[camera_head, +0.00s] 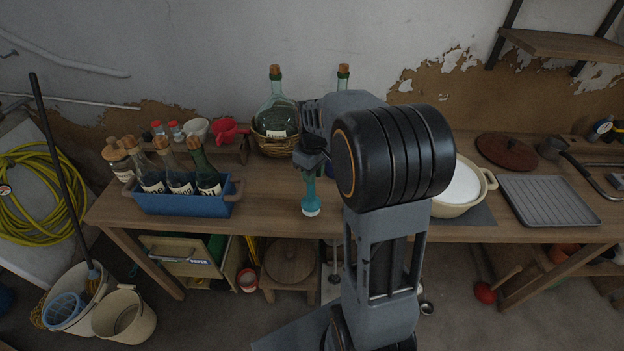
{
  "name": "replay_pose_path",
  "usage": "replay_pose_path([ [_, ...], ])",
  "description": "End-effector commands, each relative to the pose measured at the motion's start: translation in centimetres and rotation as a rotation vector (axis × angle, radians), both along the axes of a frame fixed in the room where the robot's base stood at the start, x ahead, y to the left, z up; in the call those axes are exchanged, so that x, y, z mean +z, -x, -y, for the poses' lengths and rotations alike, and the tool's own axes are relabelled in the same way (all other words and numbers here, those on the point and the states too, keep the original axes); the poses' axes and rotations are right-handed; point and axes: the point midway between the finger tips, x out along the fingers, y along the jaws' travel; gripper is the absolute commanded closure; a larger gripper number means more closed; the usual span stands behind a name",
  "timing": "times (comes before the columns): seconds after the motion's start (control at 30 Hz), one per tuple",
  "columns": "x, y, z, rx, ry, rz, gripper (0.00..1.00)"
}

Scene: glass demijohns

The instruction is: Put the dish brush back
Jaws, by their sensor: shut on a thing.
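The dish brush (310,193) is teal with a pale tip at its lower end. It hangs roughly upright below my gripper (311,164), which is shut on its upper part. The brush shows in front of the wooden table (265,210), left of my arm. I cannot tell whether its lower end touches the tabletop. My arm hides part of the table behind it.
A blue crate of corked bottles (187,206) stands at left. A demijohn in a wicker basket (272,143) stands behind the brush. A basin of white content (467,188), a grey ribbed tray (549,200) and a brown lid (507,152) are at right.

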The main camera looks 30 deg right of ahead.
Motion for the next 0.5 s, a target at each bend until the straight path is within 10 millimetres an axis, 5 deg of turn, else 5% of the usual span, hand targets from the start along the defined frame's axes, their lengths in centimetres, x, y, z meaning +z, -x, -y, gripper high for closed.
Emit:
replay_pose_path([
  [0.5,-4.0,-1.0,0.2,-0.001,0.0,-0.001,0.99],
])
